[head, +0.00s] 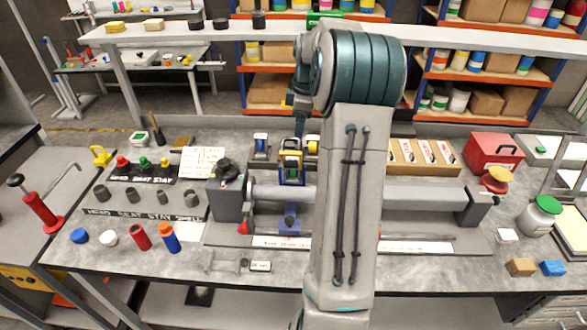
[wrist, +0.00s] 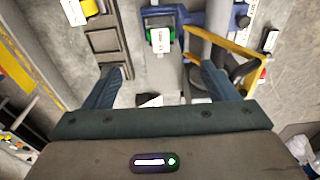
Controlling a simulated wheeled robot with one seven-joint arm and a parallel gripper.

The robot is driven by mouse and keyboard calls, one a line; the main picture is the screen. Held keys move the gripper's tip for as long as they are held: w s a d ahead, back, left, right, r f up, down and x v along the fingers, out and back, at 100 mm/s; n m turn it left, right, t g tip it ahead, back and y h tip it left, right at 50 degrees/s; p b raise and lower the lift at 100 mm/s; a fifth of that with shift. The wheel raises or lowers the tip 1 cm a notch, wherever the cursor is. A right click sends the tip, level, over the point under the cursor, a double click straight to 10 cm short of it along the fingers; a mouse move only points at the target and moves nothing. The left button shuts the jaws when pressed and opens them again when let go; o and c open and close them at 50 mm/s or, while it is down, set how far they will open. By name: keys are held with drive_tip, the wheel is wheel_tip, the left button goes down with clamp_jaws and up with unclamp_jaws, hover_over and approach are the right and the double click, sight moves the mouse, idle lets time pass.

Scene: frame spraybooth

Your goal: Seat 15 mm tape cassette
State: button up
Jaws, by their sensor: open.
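My gripper (wrist: 162,70) is open and empty, with its two dark fingers spread wide in the wrist view. Beyond the fingertips, between them, is a cassette with a white label and green sides (wrist: 160,40), beside a blue bracket. I cannot read its width. In the head view my gripper (head: 300,118) hangs from the bent arm above a yellow and blue frame (head: 291,166) on the bench. A small cassette with a blue roll (head: 261,146) stands left of it, and a yellow roll (head: 312,145) stands right. My arm hides part of this area.
A row of dark slots (wrist: 105,42) lies left of the cassette, with a yellow and white cassette (wrist: 77,12) beyond. A yellow bar (wrist: 225,42) runs close to the right finger. A grey roller machine (head: 430,198) spans the bench; a wooden tray (head: 400,172) sits behind it.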

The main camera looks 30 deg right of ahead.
sight(293, 170)
drive_tip(key=f+p, duration=0.1)
drive_tip(key=f, duration=0.3)
drive_tip(key=a+f+p, duration=0.1)
drive_tip(key=f, duration=0.4)
drive_tip(key=w+f+p, duration=0.1)
drive_tip(key=f, duration=0.3)
drive_tip(key=shift+a+f, duration=0.2)
drive_tip(key=c, duration=1.1)
